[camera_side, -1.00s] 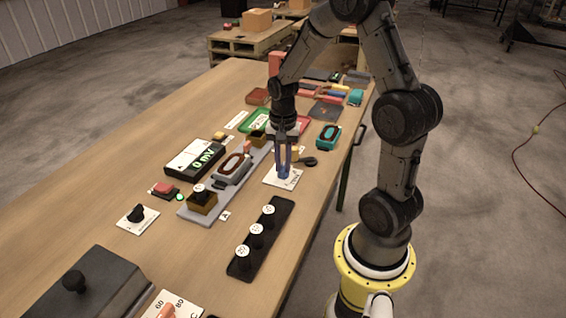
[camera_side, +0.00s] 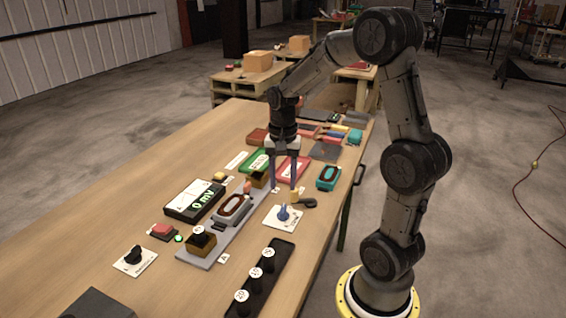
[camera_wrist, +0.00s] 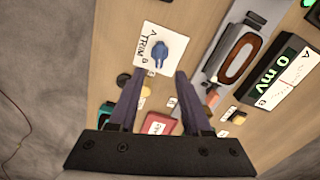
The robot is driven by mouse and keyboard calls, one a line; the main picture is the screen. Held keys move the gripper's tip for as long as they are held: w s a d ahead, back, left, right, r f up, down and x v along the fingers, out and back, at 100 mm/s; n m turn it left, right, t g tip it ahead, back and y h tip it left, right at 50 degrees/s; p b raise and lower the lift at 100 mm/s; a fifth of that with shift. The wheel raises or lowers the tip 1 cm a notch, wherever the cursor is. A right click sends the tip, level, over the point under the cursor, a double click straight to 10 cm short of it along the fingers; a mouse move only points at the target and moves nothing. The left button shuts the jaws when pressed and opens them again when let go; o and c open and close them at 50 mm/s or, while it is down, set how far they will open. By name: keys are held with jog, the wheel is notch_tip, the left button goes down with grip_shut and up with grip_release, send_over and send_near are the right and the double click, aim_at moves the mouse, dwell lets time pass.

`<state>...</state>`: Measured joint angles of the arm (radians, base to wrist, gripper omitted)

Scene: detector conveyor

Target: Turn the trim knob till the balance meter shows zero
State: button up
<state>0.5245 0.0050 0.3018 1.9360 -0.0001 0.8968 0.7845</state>
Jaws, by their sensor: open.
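The trim knob (camera_side: 284,213) is blue and sits on a white card. In the wrist view the knob (camera_wrist: 158,52) shows on its card, marked TRIM with A and B, just beyond my fingertips. My gripper (camera_side: 283,187) is open and empty, pointing down above the knob and apart from it. Its two fingers also show in the wrist view (camera_wrist: 160,76) with a gap between them. The balance meter (camera_side: 194,200) is a black and white box with a green display reading 0 mV. It also shows at the right of the wrist view (camera_wrist: 272,78).
A grey rail (camera_side: 202,252) carries a coil block (camera_side: 233,208) and brown blocks left of the knob. A black strip with white-topped knobs (camera_side: 262,275) stands in front. A black knob on a card (camera_side: 134,256) and a red button (camera_side: 163,231) lie left. A teal block (camera_side: 328,177) stands right.

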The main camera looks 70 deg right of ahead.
notch_tip(320, 180, up, 6)
dwell(0.6)
jog(key=s+a+r+n+t, duration=0.4)
jog(key=a+r, duration=0.3)
jog(key=a, duration=0.5)
jog(key=s+a+f+n+t, duration=0.1)
jog(key=s+a+f+n, duration=0.2)
jog(key=s+n, duration=0.5)
jog(key=a+n, duration=0.1)
jog(key=n, duration=0.2)
jog(key=shift+a+t, duration=0.25)
jog(key=shift+t, duration=0.05)
